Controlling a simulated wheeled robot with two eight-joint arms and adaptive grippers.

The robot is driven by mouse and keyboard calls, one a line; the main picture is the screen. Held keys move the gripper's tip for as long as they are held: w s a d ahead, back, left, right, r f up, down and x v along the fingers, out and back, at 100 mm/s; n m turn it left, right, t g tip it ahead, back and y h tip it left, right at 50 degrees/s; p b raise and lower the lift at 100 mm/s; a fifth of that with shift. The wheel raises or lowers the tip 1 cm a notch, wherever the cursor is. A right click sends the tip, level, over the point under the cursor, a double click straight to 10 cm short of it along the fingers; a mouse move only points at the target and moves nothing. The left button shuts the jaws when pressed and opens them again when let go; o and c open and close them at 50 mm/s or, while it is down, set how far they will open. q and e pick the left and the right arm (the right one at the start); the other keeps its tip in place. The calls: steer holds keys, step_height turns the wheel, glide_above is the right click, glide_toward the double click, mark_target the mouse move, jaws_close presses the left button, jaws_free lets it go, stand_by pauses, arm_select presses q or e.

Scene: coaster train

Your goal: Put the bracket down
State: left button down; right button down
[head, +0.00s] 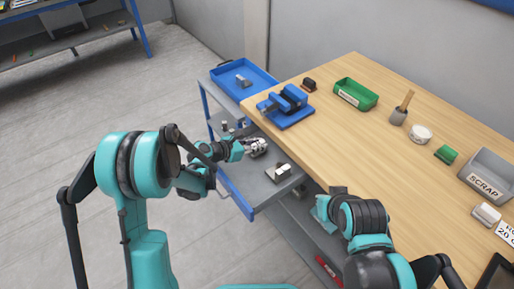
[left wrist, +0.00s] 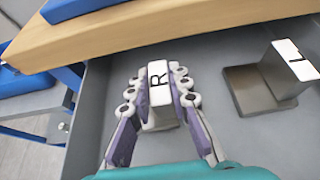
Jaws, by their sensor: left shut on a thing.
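A blue tray (head: 262,75) with a grey part stands behind the shelf. On the bench (head: 340,135) are a blue vise (head: 290,106), a green bin (head: 356,94) and a grey scrap bin (head: 490,177). The bench edge lies close to the left gripper.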

arm_select(q)
steer(key=shift+f, duration=0.25)
steer(key=shift+d+r, duration=0.1)
steer(key=shift+r, duration=0.05)
steer(key=c, duration=1.4)
jaws_free()
steer(key=s+a+r+m+y+p, duration=0.1)
steer(key=s+a+r+m+y, duration=0.2)
steer(key=s+a+m, duration=0.3)
steer(key=s+a+r+m+y+p, duration=0.1)
steer(key=s+a+r+m+y, duration=0.2)
steer(key=s+a+r+m, duration=0.3)
steer(key=s+a+r+m+y+p, duration=0.2)
steer(key=s+a+r+m+y, duration=0.2)
steer(key=s+m, duration=0.9)
steer(key=shift+s+a+r+g, duration=0.15)
steer(key=shift+s+a+r, duration=0.15)
steer(key=shift+s+a, duration=0.55)
steer(key=shift+s+a+r+g, duration=0.2)
steer(key=shift+s+a, duration=0.35)
steer(key=shift+s, duration=0.45)
